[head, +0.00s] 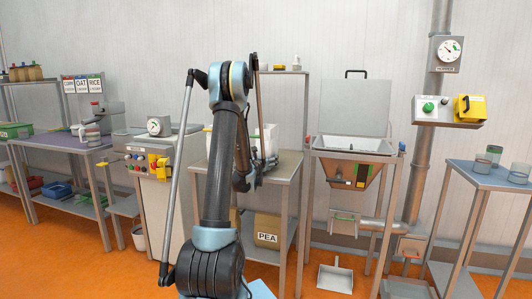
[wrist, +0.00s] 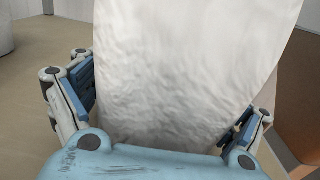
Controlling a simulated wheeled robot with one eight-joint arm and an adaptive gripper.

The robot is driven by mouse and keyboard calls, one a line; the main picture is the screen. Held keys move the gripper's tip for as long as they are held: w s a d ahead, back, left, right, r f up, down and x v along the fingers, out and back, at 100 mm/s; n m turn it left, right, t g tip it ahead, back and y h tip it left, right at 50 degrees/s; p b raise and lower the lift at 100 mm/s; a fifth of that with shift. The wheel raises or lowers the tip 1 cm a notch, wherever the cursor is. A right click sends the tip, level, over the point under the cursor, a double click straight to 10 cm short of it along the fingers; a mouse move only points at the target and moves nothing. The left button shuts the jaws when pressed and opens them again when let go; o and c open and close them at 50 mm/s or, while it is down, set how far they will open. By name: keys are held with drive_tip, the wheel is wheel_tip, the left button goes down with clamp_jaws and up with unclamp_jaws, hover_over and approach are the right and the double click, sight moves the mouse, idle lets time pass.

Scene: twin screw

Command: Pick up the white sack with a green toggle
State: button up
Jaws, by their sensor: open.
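A white sack (wrist: 185,60) fills the middle of the wrist view, standing between the two fingers of my gripper (wrist: 170,95). The gripper is open, one finger on each side of the sack; I cannot tell whether either touches it. In the head view white sack material (head: 268,133) shows on the table behind my arm, by my gripper (head: 262,168).
The sack stands on a beige-topped table (head: 285,166). Another white object (wrist: 6,38) is at the wrist view's left, and a brown surface (wrist: 302,100) at its right. A PEA bag (head: 267,230) sits below the table. A hopper (head: 357,147) stands to the right.

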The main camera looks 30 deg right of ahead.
sight(266, 140)
drive_tip(key=c, duration=1.2)
drive_tip(key=shift+o, duration=0.2)
drive_tip(key=shift+r, duration=0.4)
drive_tip(key=c, duration=0.4)
drive_tip(key=shift+r, duration=4.6)
drive_tip(key=shift+f, duration=0.1)
wheel_tip(266, 140, down, 10)
drive_tip(key=shift+r, duration=0.1)
drive_tip(key=shift+s+a, duration=0.3)
drive_tip(key=shift+a, duration=0.05)
drive_tip(key=c, duration=0.4)
drive_tip(key=shift+o, duration=0.2)
drive_tip(key=shift+v, duration=0.9)
